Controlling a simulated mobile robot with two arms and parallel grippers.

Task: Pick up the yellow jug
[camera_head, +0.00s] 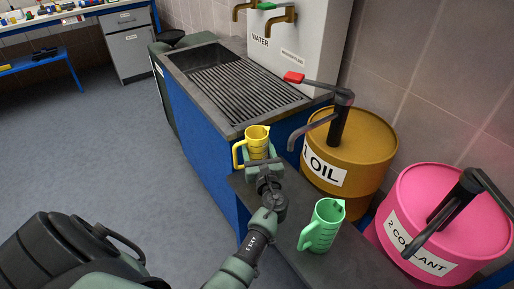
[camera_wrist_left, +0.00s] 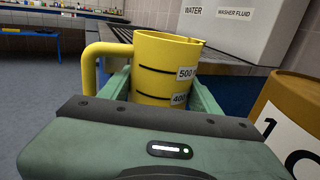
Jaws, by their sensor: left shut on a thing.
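The yellow jug (camera_head: 257,141) is upright near the left end of the dark bench, with its handle to the left. It also shows in the left wrist view (camera_wrist_left: 165,68), with "500" and "400" marks on its side. My left gripper (camera_head: 260,157) is shut on the jug, its green fingers on either side of the body. The jug's lower part is hidden by the gripper, so I cannot tell whether it touches the bench. My right gripper is not in view.
A green jug (camera_head: 322,225) stands on the dark bench (camera_head: 283,203) to the right. Behind are an orange oil drum (camera_head: 372,150) and a pink coolant drum (camera_head: 462,205) with pumps. A blue sink unit (camera_head: 205,125) with a grated basin is beyond. Floor at left is clear.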

